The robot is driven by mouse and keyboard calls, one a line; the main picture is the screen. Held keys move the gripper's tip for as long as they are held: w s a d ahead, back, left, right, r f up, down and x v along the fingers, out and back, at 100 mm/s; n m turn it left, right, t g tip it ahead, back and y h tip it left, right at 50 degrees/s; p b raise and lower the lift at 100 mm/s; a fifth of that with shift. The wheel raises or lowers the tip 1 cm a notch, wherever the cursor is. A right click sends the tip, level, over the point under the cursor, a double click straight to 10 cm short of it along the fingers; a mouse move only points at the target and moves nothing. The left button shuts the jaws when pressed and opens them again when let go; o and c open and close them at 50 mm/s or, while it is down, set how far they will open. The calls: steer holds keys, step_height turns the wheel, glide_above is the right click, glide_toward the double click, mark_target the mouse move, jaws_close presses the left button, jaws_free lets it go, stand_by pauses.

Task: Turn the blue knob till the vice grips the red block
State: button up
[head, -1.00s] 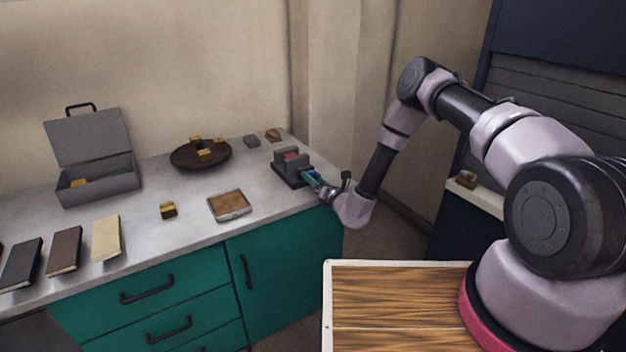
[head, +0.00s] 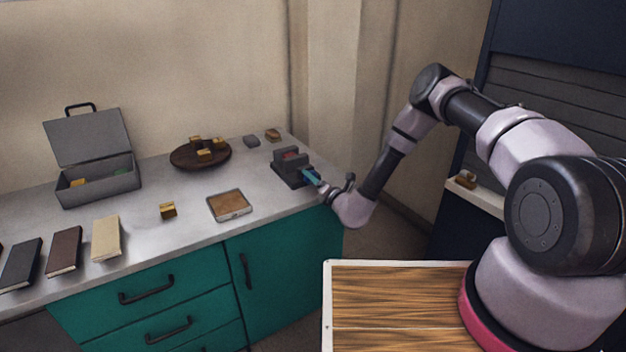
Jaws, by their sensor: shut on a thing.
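A dark grey vice (head: 293,175) stands at the right end of the counter. The red block (head: 291,154) sits between its jaws, and only its top shows. I cannot tell whether the jaws touch it. My gripper (head: 318,182) is at the vice's front right side, by the counter's right edge, shut on the blue knob (head: 311,175). The fingers hide most of the knob, so its turn angle cannot be read.
A brown-topped square tray (head: 229,206), a small yellow-brown block (head: 168,210) and a round dark bowl (head: 183,160) with blocks are left of the vice. An open grey box (head: 110,187) and several books stand farther left. A wooden-topped surface (head: 390,300) is in front.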

steer(key=o, duration=1.4)
steer(key=shift+c, duration=0.2)
steer(key=v, duration=1.1)
steer(key=shift+w, duration=0.1)
